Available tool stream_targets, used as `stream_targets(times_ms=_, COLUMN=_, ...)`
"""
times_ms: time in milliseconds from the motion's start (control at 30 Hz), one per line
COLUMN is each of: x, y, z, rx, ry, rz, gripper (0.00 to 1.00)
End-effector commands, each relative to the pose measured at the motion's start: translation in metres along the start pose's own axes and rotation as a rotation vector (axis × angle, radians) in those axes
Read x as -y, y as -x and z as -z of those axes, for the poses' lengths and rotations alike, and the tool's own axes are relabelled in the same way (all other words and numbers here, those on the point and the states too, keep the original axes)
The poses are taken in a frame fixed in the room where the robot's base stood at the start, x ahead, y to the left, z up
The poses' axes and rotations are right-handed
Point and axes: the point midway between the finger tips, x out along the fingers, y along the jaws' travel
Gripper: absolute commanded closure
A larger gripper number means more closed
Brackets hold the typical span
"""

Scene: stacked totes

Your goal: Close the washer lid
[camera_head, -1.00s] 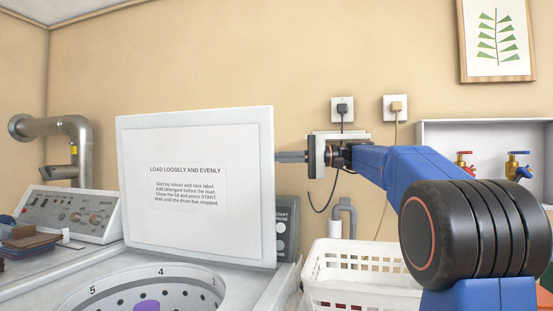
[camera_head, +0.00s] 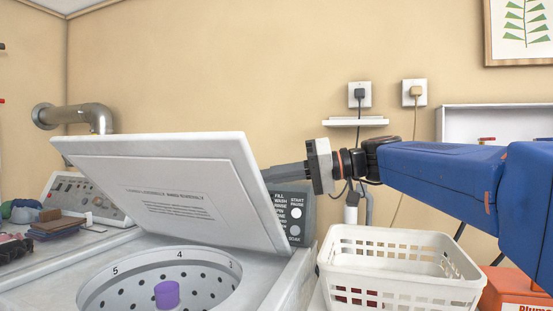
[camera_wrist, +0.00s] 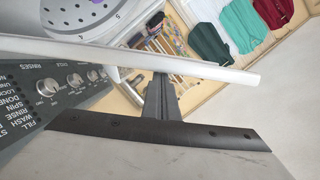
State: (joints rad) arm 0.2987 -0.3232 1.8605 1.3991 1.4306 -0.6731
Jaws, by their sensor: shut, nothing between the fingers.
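The white washer lid (camera_head: 165,190) is tilted forward over the washer's open drum (camera_head: 160,285), partly lowered, with its printed label on the underside. My gripper (camera_head: 272,178) is at the lid's right edge, with its fingers behind the lid; their tips are hidden in the head view. In the wrist view the lid shows edge-on as a pale bar (camera_wrist: 130,61), and my shut fingers (camera_wrist: 161,90) reach to it and appear to touch it. A purple post (camera_head: 167,294) stands in the drum.
A control panel (camera_head: 293,215) stands behind the lid on the right. A white basket (camera_head: 400,265) stands right of the washer, below my arm. Folded cloths (camera_head: 58,228) lie at left, near a second panel and a metal pipe (camera_head: 75,117). The wall has two plugged sockets.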

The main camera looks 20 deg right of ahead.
Motion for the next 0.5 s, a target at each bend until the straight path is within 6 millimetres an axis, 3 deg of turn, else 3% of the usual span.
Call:
stream_targets(times_ms=233, x=0.0, y=-0.017, z=-0.071, rx=0.003, ry=0.197, rz=-0.047, gripper=1.0)
stream_targets(times_ms=500, x=-0.02, y=-0.035, z=-0.143, rx=0.003, ry=0.419, rz=-0.103, gripper=1.0)
